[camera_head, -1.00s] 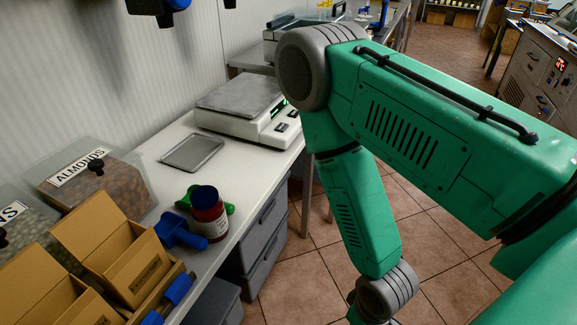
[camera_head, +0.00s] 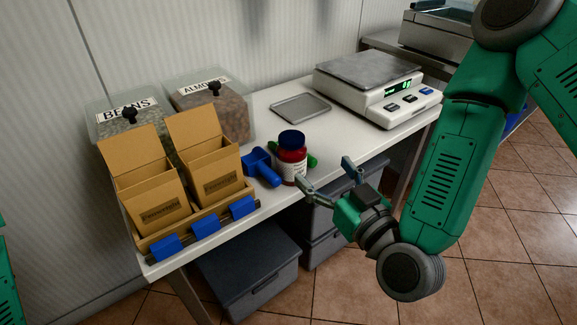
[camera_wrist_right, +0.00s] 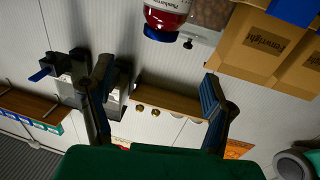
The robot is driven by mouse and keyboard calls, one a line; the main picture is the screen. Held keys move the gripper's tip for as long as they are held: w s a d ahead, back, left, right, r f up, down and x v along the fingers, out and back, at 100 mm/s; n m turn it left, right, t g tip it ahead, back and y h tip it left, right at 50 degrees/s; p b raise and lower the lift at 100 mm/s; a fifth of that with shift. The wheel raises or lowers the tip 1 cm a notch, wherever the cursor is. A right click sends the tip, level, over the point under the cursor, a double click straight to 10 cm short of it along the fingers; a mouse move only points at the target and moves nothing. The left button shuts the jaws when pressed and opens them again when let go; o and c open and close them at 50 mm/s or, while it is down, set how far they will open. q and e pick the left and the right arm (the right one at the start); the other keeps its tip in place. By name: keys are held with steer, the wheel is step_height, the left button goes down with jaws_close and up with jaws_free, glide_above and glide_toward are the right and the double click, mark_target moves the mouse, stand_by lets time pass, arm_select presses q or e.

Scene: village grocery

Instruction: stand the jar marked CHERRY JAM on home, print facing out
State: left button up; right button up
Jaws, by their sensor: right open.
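A red jar (camera_head: 291,160) with a dark blue lid and a pale label stands upright on the white counter, near its front edge. I cannot read its label in the head view. My right gripper (camera_head: 325,173) is open and empty in front and to the right of the jar, with one fingertip close to it; I cannot tell whether they touch. In the right wrist view the jar (camera_wrist_right: 167,18) shows upside down at the top, cut off, beyond the open fingers (camera_wrist_right: 158,82). No spot marked as home can be made out. My left gripper is out of view.
A blue scoop (camera_head: 262,167) and a green scoop (camera_head: 311,160) flank the jar. Cardboard boxes (camera_head: 205,165) in a wooden tray stand left, with bins of beans (camera_head: 112,124) and almonds (camera_head: 232,110) behind. A metal tray (camera_head: 300,108) and scale (camera_head: 368,75) stand further back.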

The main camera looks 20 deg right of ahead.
mark_target(294, 147)
steer(key=w+b, duration=0.1)
steer(key=w, duration=0.1)
steer(key=w+b, duration=0.2)
steer(key=w, duration=0.1)
steer(key=w+b, duration=0.1)
steer(key=w, duration=0.1)
steer(key=shift+w+f, duration=0.25)
steer(key=shift+w, duration=0.1)
steer(key=w+a, duration=0.1)
steer(key=w+a+b, duration=0.1)
steer(key=shift+w+a+f, duration=0.1)
steer(key=shift+w+a, duration=0.1)
steer(key=shift+a, duration=0.2)
steer(key=shift+w+f+b, duration=0.1)
steer(key=shift+w+b, duration=0.35)
steer(key=shift+w, duration=0.75)
steer(key=shift+w+d, duration=0.2)
steer(key=shift+d, duration=0.5)
steer(key=shift+a, duration=0.6)
steer(key=c, duration=1.6)
steer(key=shift+a, duration=0.25)
jaws_close()
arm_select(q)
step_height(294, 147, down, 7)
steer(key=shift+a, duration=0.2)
arm_select(e)
steer(key=shift+d, duration=0.1)
